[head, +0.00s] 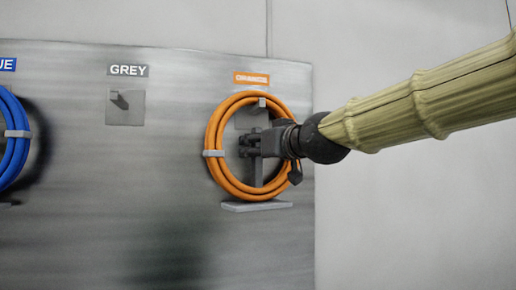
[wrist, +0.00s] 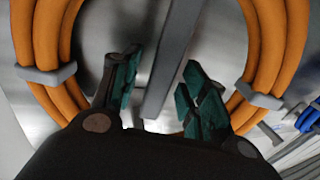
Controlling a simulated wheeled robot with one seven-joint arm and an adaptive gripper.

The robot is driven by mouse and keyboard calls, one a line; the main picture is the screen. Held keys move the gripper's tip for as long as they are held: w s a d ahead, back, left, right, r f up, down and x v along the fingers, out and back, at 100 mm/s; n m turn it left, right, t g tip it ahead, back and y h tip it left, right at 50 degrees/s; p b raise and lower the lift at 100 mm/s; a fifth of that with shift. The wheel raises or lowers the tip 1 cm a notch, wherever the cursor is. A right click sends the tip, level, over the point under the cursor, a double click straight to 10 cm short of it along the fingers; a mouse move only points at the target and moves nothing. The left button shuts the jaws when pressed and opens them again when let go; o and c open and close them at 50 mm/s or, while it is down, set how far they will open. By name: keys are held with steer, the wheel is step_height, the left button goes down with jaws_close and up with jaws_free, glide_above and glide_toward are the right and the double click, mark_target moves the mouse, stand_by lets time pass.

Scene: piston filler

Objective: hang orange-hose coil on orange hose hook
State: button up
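The orange hose coil (head: 212,127) is upright against the steel panel under the orange label, and it also shows in the wrist view (wrist: 271,40). The tip of the orange hose hook (head: 262,102) shows in front of the coil's top. The coil's top seems to lie over the hook, but I cannot tell if the hook bears its weight. My gripper (head: 248,143) is in front of the coil's middle. In the wrist view, its fingers (wrist: 155,88) are spread apart, with a grey upright bar (wrist: 172,55) showing between them. The fingers hold nothing.
A grey ledge (head: 256,206) is under the coil. The grey hook (head: 119,101) to the left is empty. A blue hose coil (head: 14,150) is at the far left.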

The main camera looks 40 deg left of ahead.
steer(key=shift+f, duration=0.2)
steer(key=v, duration=1.2)
steer(key=shift+r, duration=0.2)
